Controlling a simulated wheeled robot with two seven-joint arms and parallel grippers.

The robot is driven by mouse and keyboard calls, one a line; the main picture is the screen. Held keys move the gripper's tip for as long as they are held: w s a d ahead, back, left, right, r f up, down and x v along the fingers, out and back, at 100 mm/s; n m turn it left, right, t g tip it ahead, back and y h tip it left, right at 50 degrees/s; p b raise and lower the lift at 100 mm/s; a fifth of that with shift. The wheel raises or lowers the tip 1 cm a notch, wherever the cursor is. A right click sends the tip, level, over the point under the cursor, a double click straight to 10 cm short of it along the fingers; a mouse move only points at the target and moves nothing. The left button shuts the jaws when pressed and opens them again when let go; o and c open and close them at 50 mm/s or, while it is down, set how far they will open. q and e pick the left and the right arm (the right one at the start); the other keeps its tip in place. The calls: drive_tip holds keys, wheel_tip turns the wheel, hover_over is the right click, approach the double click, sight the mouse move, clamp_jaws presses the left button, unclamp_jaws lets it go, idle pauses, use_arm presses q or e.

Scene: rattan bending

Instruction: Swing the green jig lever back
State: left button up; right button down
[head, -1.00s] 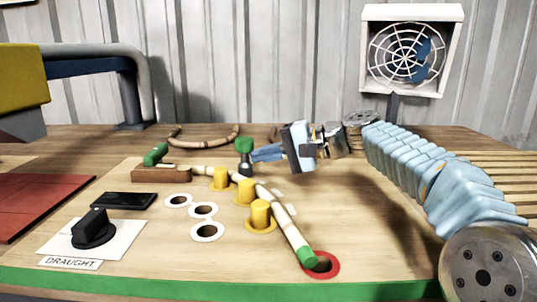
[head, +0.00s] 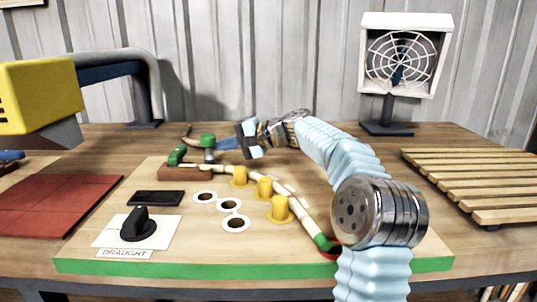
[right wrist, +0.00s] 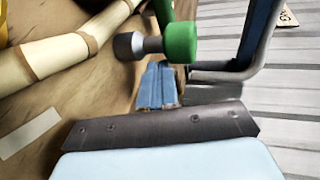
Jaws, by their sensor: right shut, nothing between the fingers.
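The green jig lever shows a green knob (head: 208,141) on a grey stem, standing behind the brown wooden block (head: 186,174) on the jig board. In the right wrist view the knob (right wrist: 181,43) lies just ahead of my fingertips. My right gripper (head: 226,143) is shut and empty, its blue fingers just right of the lever. I cannot tell whether they touch it. The fingers also show in the right wrist view (right wrist: 158,82). A pale rattan pole (head: 296,205) runs from the block past yellow pegs (head: 264,187) to a green end. My left gripper is out of view.
A second green piece (head: 176,155) sits at the block. A draught dial (head: 137,225) and black panel (head: 156,198) are at the board's left. A red mat (head: 60,205) and yellow machine (head: 40,90) are further left. A fan (head: 402,60) and slatted rack (head: 470,185) stand right.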

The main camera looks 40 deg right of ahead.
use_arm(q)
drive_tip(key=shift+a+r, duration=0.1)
use_arm(e)
drive_tip(key=shift+w+a, duration=0.2)
drive_tip(key=shift+w, duration=0.05)
